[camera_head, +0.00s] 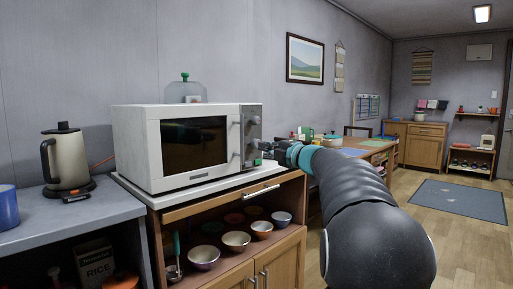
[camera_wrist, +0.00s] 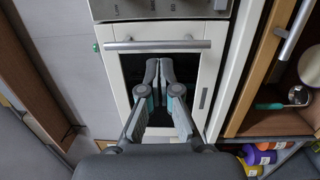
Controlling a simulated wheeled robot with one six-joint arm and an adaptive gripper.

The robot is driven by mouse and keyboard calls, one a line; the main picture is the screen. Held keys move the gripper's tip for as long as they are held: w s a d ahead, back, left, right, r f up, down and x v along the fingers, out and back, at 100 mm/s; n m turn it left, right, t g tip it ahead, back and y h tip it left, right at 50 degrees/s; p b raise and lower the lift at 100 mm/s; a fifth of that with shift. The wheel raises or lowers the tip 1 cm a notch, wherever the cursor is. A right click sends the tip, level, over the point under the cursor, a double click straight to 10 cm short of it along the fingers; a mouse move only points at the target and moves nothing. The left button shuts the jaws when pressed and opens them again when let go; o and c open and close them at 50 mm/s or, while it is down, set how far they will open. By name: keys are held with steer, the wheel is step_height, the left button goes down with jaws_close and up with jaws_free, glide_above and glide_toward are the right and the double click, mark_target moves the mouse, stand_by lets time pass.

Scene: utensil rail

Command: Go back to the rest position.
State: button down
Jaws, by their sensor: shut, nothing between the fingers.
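My gripper (camera_wrist: 159,72) is shut and empty, with its two grey fingers side by side in the wrist view. Behind the fingertips are the dark window and white door of the microwave (camera_wrist: 205,75), with its bar handle (camera_wrist: 158,46) above them in that view. The gap between fingertips and door cannot be told. In the head view my arm reaches in from the lower right, and its far end is beside the right front of the white microwave (camera_head: 130,140). The microwave door looks shut. The fingers are hard to make out there.
The microwave stands on a wooden cabinet (camera_head: 215,270) with bowls (camera_head: 236,241) on its open shelf. A kettle (camera_head: 66,162) and a blue mug (camera_head: 8,207) are on the grey counter at left. A desk (camera_head: 365,148) stands behind my arm. Floor is open at right, with a grey mat (camera_head: 460,199).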

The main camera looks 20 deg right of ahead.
steer(key=v, duration=0.6)
